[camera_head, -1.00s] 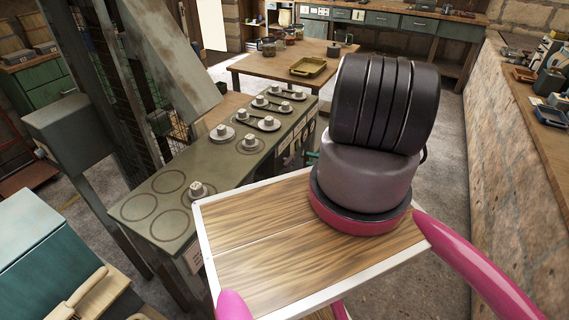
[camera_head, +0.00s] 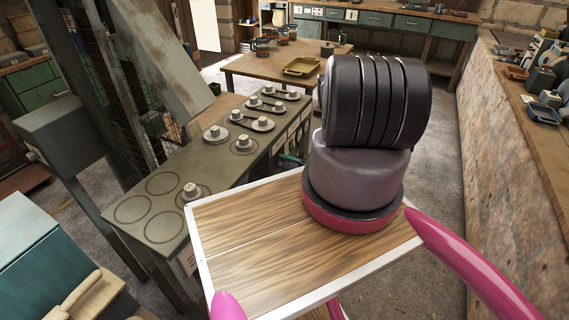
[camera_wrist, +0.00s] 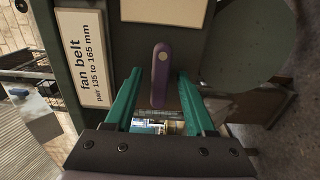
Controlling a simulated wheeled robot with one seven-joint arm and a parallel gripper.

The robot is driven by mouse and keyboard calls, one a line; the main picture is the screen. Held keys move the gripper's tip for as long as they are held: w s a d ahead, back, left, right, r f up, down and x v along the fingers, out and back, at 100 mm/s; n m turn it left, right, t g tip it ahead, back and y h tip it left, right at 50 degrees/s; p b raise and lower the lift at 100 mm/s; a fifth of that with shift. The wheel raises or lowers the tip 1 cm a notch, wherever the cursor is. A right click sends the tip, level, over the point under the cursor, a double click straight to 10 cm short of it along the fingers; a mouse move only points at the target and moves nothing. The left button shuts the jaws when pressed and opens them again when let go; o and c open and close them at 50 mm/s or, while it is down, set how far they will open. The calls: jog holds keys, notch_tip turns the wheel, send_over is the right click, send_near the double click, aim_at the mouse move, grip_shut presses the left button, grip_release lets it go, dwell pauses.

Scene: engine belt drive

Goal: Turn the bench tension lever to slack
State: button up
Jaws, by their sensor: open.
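The bench (camera_head: 150,215) is a grey-green counter with round pulleys on pegs along its top, left of centre in the head view. In the wrist view a purple lever (camera_wrist: 161,85) with a rounded end stands out against the bench's dark front panel. My gripper (camera_wrist: 160,76) has teal fingers, open, one on each side of the lever. A gap shows between the lever and each finger. In the head view only a small teal piece of my gripper (camera_head: 291,159) shows at the bench's right side; my arm hides the rest. The lever cannot be made out there.
A white label reading "fan belt pair 135 to 165 mm" (camera_wrist: 82,57) is left of the lever. A wooden table (camera_head: 255,68) with a yellow tray (camera_head: 301,67) stands behind. A stone wall with a worktop (camera_head: 515,130) runs along the right. Grey floor is clear between.

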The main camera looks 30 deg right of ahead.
jog(key=shift+w+a, duration=0.1)
grip_shut()
jog(key=shift+n, duration=0.4)
jog(key=n, duration=0.3)
jog(key=shift+n, duration=0.4)
jog(key=n, duration=0.4)
jog(key=shift+f+n, duration=0.15)
jog(key=shift+n, duration=0.15)
jog(key=n, duration=0.4)
jog(key=shift+n, duration=0.3)
jog(key=shift+f+n, duration=0.1)
jog(key=shift+n, duration=1.9)
